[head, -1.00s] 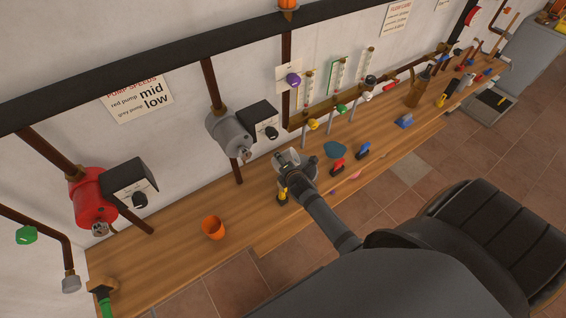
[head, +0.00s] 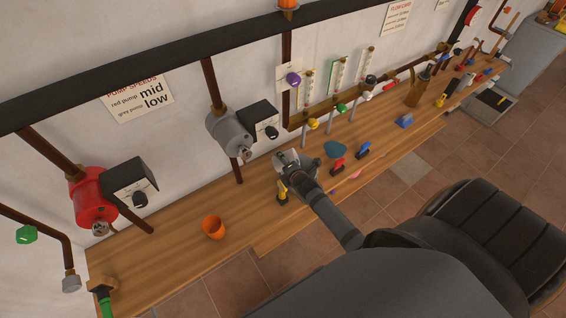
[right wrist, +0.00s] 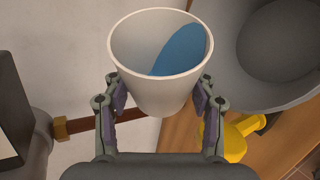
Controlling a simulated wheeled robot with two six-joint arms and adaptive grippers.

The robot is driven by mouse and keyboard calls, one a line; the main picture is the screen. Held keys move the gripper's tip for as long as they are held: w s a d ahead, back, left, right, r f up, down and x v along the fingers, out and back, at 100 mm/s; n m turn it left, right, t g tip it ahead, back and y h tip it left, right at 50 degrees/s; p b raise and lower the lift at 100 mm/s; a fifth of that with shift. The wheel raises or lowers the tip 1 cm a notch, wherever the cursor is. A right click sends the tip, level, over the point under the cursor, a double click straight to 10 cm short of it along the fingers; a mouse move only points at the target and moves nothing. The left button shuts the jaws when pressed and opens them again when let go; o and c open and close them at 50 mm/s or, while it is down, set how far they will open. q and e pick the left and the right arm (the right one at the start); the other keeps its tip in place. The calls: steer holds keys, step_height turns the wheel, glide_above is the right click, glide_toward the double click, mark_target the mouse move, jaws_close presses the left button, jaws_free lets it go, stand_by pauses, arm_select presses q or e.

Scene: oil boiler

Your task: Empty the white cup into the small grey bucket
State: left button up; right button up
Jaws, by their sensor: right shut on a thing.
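The white cup (right wrist: 160,88) is between the fingers of my right gripper (right wrist: 158,92) in the right wrist view. The gripper is shut on its sides. Blue contents (right wrist: 182,50) show inside the cup, toward its right side. The small grey bucket (right wrist: 228,88) is at the right of that view, beside the cup, and its dark round inside faces the camera. In the head view my right gripper (head: 288,162) is over the bench near the wall, and it largely hides the cup and bucket. My left gripper is not in view.
A yellow-handled item (right wrist: 236,138) is below the bucket. A grey pump (head: 228,130) is on the wall.

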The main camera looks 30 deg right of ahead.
steer(key=shift+m+y, duration=0.3)
steer(key=shift+y, duration=0.1)
steer(key=shift+d+f, duration=0.15)
stand_by(1.5)
stand_by(0.7)
steer(key=shift+f+m+t+y+b, duration=0.1)
steer(key=shift+m+t+y+b, duration=0.3)
steer(key=shift+b, duration=0.65)
steer(key=shift+s+d+f+m+b, duration=0.1)
steer(key=shift+m+b, duration=0.2)
steer(key=shift+b, duration=0.85)
